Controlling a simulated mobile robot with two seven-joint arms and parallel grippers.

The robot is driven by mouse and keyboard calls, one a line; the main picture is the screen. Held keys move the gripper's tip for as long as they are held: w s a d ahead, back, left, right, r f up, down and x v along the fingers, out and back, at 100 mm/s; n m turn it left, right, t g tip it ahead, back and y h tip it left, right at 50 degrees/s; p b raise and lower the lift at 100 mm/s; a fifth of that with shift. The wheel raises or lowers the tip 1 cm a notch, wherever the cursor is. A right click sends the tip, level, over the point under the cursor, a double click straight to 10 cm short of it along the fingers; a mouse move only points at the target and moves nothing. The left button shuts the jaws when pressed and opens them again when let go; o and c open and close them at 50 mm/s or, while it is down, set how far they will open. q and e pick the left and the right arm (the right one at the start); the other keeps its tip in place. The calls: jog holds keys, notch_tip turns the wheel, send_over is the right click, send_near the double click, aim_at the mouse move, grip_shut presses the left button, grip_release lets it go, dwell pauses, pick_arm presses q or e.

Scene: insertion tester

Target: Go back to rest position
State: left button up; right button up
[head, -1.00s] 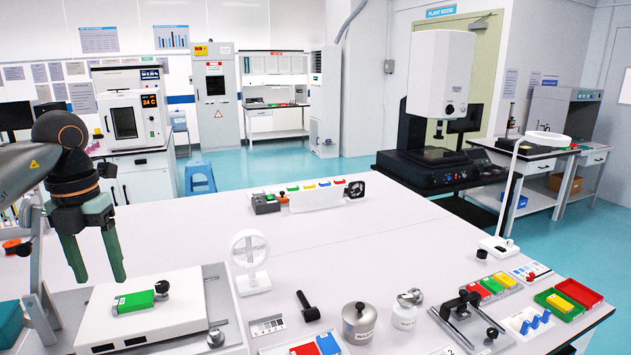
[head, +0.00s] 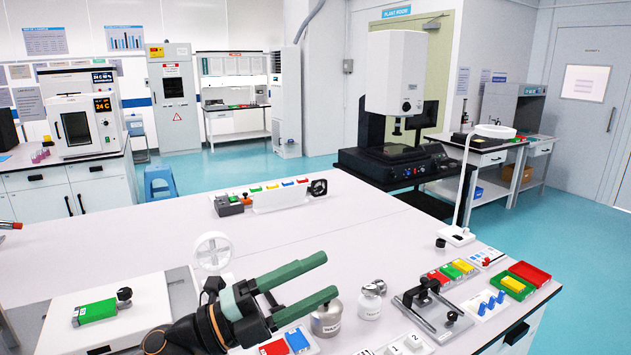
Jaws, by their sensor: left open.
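My left gripper (head: 331,275) is in the lower middle of the head view, with its arm coming up from the bottom edge. Its two green fingers point right and slightly up. They are apart, with nothing between them. The green block (head: 97,311) lies on the white tester (head: 140,310) at the lower left, beside a black knob (head: 124,294). The gripper is well to the right of the green block.
Metal jars (head: 327,318) stand just beyond and below the fingers. A white round stand (head: 212,249) is behind my wrist. A black clamp fixture (head: 431,305) and coloured trays (head: 451,270) stand further right. The table's middle (head: 330,220) is clear.

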pick_arm(q)
jog(key=a+f+n+t+y, duration=0.8)
jog(key=a+f+n+y, duration=0.9)
jog(key=n, duration=0.8)
jog(key=s+a+f+n+g+y, duration=0.1)
jog(key=s+a+f+n+g, duration=0.1)
jog(key=s+f+g, duration=0.75)
jog(key=s+a+f+n+g+y, duration=0.1)
jog(key=s+a+f+n+g, duration=0.15)
jog(key=s+f, duration=0.8)
jog(key=d+f+t+h, duration=0.1)
jog(key=d+f+t, duration=0.4)
jog(key=f, duration=0.3)
jog(key=shift+w+h, duration=0.2)
jog(key=shift+h, duration=0.2)
